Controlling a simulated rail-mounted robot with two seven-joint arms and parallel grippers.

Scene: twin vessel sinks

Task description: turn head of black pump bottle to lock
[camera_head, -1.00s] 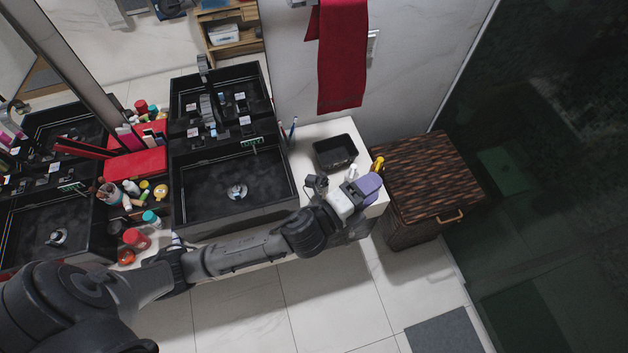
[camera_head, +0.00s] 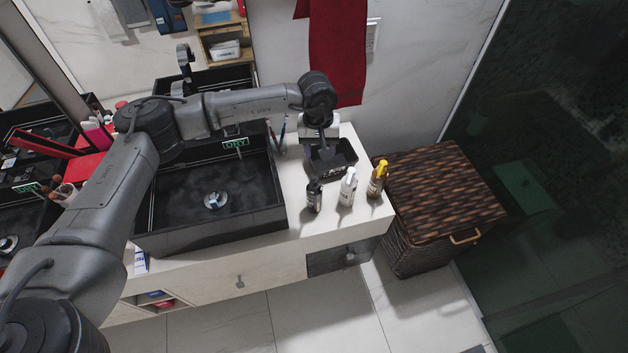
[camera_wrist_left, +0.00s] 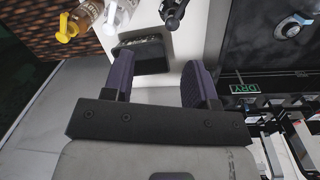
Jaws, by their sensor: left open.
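The black pump bottle (camera_head: 314,197) stands upright on the white counter, leftmost of three bottles. In the left wrist view its dark head (camera_wrist_left: 172,10) shows at the top edge, with the rest cut off. My left gripper (camera_head: 325,153) is over the black tray (camera_head: 345,160), behind the bottles. In the wrist view its two purple-padded fingers (camera_wrist_left: 160,78) are apart with nothing held between them. The black bottle is beyond the fingertips, not touched. The right gripper is not in view.
A white pump bottle (camera_head: 347,188) and an amber bottle with yellow pump (camera_head: 377,180) stand right of the black one. The black sink (camera_head: 205,240) is left. A wicker hamper (camera_head: 435,195) stands right of the counter. Counter in front of the bottles is clear.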

